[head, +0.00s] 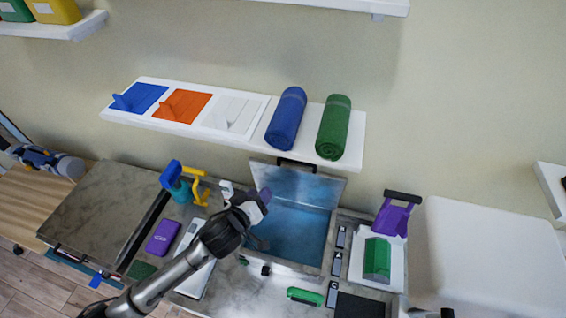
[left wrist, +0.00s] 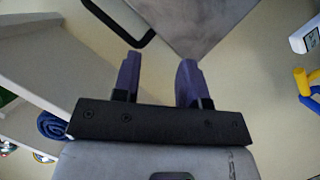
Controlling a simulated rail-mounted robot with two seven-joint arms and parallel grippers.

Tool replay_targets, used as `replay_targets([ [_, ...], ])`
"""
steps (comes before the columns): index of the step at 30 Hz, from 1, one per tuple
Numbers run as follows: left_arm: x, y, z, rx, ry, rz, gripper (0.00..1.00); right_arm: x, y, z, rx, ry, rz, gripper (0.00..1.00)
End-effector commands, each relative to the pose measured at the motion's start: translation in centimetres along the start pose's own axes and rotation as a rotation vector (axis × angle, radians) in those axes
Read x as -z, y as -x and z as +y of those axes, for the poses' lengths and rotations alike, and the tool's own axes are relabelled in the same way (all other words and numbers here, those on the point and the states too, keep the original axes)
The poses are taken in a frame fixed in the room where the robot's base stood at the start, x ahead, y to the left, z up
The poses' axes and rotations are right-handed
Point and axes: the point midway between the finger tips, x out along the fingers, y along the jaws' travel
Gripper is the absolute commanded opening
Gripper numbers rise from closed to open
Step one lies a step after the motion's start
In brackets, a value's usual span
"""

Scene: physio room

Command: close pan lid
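The pan (head: 290,235) is a square basin with a blue inside, set into the grey counter. Its metal lid (head: 325,183) stands raised at the back edge, with a black bar handle (head: 297,162) on its top edge. My left gripper (head: 265,195) is at the left side of the lid, above the pan's left rim. In the left wrist view its purple fingers (left wrist: 158,78) are apart with nothing between them. The lid (left wrist: 190,22) and its black handle (left wrist: 138,40) lie beyond the fingertips there. My right gripper is not in view.
A white shelf (head: 150,122) above the pan holds blue and green rolls (head: 333,127). Left of the pan are a blue and yellow spray bottle (head: 180,190) and a purple box (head: 163,237). A green block (head: 377,258) on a white base stands right.

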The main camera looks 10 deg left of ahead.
Motion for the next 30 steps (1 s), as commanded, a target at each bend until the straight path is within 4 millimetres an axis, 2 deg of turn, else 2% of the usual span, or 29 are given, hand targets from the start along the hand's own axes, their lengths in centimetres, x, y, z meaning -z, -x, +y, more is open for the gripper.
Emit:
replay_targets([
  [6, 0.8, 0.1, 2.6, -0.193, 0.479, 0.008, 0.39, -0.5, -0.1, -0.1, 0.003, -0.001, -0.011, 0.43],
  [12, 1.1, 0.4, 3.9, -0.282, 0.778, -0.034, 0.39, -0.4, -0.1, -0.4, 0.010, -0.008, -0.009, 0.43],
  [20, 1.2, 0.1, 4.2, -0.286, 0.925, -0.056, 0.39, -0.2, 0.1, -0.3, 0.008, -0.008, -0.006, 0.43],
  [25, 1.5, -1.8, 4.8, -0.287, 0.931, -0.056, 0.39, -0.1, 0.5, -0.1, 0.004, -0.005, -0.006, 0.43],
  [30, 1.8, -4.9, 5.6, -0.285, 0.928, -0.054, 0.39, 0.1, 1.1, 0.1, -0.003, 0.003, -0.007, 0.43],
])
